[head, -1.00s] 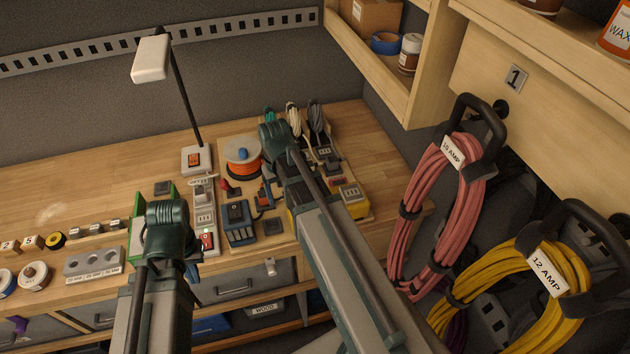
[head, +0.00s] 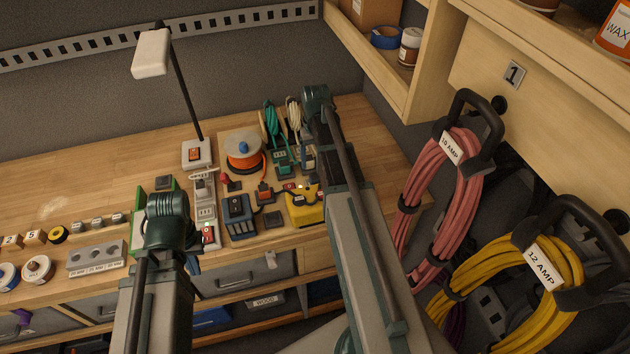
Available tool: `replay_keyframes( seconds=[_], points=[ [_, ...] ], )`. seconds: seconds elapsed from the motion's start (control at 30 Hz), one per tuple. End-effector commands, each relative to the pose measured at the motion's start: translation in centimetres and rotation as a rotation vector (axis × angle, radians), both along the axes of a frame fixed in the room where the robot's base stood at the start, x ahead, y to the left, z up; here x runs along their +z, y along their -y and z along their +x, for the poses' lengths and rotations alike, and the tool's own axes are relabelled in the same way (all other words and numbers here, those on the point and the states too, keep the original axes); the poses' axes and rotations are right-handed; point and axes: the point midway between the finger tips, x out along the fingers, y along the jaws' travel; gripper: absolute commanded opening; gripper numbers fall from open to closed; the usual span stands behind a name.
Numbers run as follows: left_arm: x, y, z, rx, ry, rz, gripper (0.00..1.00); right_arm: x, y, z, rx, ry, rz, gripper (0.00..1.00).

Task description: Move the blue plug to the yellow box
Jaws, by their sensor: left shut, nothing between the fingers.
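The yellow box (head: 305,212) sits on the bench, left of my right forearm, with dark parts on top. A blue box (head: 239,222) with a dark top stands to its left. I cannot clearly make out a separate blue plug; it may be hidden or too small to tell. My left gripper (head: 168,212) is in front of the power strip, shut and empty; its fingertips are mostly hidden. My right gripper (head: 316,97) is beyond the yellow box, near the back of the bench. Its fingers are hidden by the wrist.
A power strip (head: 204,192) runs beside a green-edged holder. An orange cord reel (head: 243,152) and hanging teal cords (head: 271,125) stand behind. A lamp (head: 150,53) rises at the back. Pink (head: 452,205) and yellow (head: 510,262) cord coils hang at right.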

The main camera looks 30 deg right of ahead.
Motion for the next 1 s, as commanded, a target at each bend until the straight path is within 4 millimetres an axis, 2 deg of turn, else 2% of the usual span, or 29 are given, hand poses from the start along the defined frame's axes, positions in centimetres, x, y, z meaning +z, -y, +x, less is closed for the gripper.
replay_keyframes(
  seconds=[0.27, 0.63, 0.8, 1.0],
  points=[
    [-2.9, 0.0, 0.0, -0.005, 0.000, 0.001, 0.00, -2.9, 0.0, 0.0, 0.000, 0.000, 0.000, 0.78],
    [-7.8, 0.0, 0.0, -0.006, 0.000, 0.001, 0.00, -7.8, 0.0, 0.0, 0.000, 0.000, 0.000, 0.78],
    [-8.8, 0.0, 0.0, -0.005, 0.000, 0.001, 0.00, -8.8, 0.0, 0.0, 0.000, 0.000, 0.000, 0.78],
    [-8.7, 0.0, 0.0, -0.005, 0.000, 0.001, 0.00, -8.7, 0.0, 0.0, 0.000, 0.000, 0.000, 0.78]
  ],
)
